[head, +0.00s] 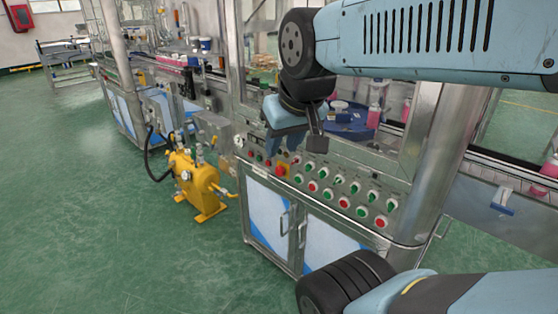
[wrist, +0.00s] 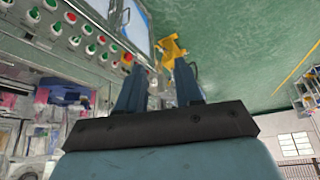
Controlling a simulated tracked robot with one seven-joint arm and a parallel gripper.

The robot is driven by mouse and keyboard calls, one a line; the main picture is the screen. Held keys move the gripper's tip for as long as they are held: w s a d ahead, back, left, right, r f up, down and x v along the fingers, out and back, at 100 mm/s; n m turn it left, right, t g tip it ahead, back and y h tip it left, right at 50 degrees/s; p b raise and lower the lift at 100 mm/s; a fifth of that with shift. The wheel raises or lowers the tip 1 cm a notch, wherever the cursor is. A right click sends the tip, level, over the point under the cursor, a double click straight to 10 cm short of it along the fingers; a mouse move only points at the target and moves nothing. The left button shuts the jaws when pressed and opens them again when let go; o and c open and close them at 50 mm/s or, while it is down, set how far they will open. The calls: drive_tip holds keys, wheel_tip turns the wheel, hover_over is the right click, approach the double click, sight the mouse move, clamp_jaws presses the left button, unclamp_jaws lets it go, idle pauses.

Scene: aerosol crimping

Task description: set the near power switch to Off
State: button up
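The near power switch (head: 282,170) is a red knob on a yellow plate, set in the sloped control panel (head: 330,184) of the near machine. Its knob angle is too small to read. In the wrist view the switch (wrist: 127,58) shows as a small red and orange patch beside the left finger. My gripper (head: 284,148) appears just above the switch in the head view, at the panel's upper left. In the wrist view its two blue fingers (wrist: 157,72) stand apart with nothing between them, so it is open. I cannot tell whether a finger touches the panel.
Green and red buttons and selectors (head: 344,202) fill the panel to the right of the switch. A yellow pump unit (head: 194,184) stands on the floor to the left. Cabinet doors (head: 268,214) with handles are below. Green floor (head: 90,230) is clear at left.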

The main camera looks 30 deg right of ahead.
drive_tip(key=w+d+f+n+g+h, duration=0.2)
drive_tip(key=w+d+f+g+h, duration=0.2)
drive_tip(key=w+d+f+g, duration=0.25)
drive_tip(key=n+t+h, duration=0.7)
drive_tip(key=n+h, duration=0.6)
drive_tip(key=n, duration=0.1)
approach(294, 162)
drive_tip(key=x, duration=0.9)
drive_tip(key=shift+w, duration=0.15)
clamp_jaws()
